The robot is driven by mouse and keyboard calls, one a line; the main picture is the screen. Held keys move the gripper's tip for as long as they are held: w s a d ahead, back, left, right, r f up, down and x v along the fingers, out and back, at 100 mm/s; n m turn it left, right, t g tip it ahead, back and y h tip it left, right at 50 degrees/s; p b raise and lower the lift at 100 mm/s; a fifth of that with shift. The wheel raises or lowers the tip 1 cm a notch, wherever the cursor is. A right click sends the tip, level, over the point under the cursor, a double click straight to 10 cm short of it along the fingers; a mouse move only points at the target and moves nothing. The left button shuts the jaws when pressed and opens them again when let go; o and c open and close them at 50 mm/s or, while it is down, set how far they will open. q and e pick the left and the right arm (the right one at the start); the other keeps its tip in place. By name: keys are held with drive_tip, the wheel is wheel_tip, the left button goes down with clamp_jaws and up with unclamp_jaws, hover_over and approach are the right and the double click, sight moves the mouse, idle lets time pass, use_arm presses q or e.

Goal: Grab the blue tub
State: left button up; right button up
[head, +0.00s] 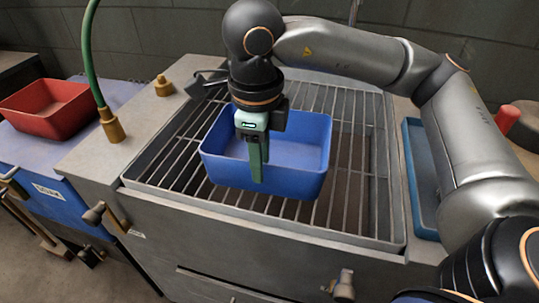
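The blue tub (305,183) sits upright on the metal grate of a grey bench, near its middle. My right gripper (258,168) points down at the tub's near wall. One green finger overlaps the outer face of that wall. The other finger is mostly hidden behind it, so I cannot tell whether the wall is between them or how far apart they are. The gripper's wrist covers part of the tub's far rim. My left gripper is not in view.
The grate (345,205) has a raised metal frame. A red tub (45,118) stands on a surface at the left. A green hose (88,50) rises from a brass fitting at the left. A blue tray (421,185) lies right of the grate, partly behind my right arm.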

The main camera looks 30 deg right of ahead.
drive_tip(key=f, duration=0.4)
drive_tip(key=shift+d+f, duration=0.1)
drive_tip(key=shift+d, duration=0.15)
drive_tip(key=shift+c, duration=0.3)
clamp_jaws()
idle(0.8)
